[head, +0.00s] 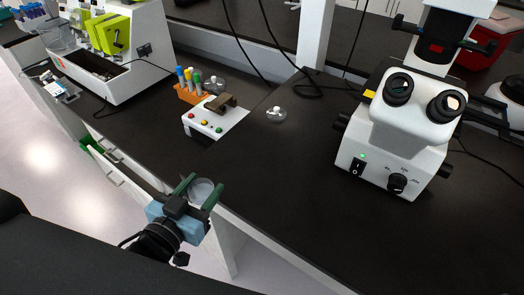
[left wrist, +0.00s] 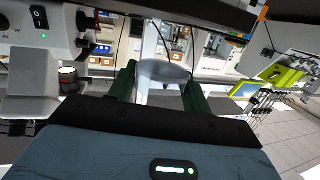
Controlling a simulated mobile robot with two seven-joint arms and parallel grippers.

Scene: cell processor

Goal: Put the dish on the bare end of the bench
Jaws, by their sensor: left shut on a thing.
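My left gripper (head: 201,187) has its two green fingers closed on a round, clear, shallow dish (head: 201,194). The dish also shows between the fingers in the left wrist view (left wrist: 163,72), seen edge-on and pale. In the head view, gripper and dish are at the front edge of the black bench (head: 285,190); I cannot tell their exact height above it. The bench top is bare just behind the dish and to its right, as far as the microscope. My right gripper is not in view.
A white microscope (head: 400,140) stands on the right. A white block with coloured buttons (head: 212,122) and an orange rack of tubes (head: 190,92) stand farther back. A small clear dish with white bits (head: 277,115) lies mid-bench. A white machine (head: 115,55) is at far left.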

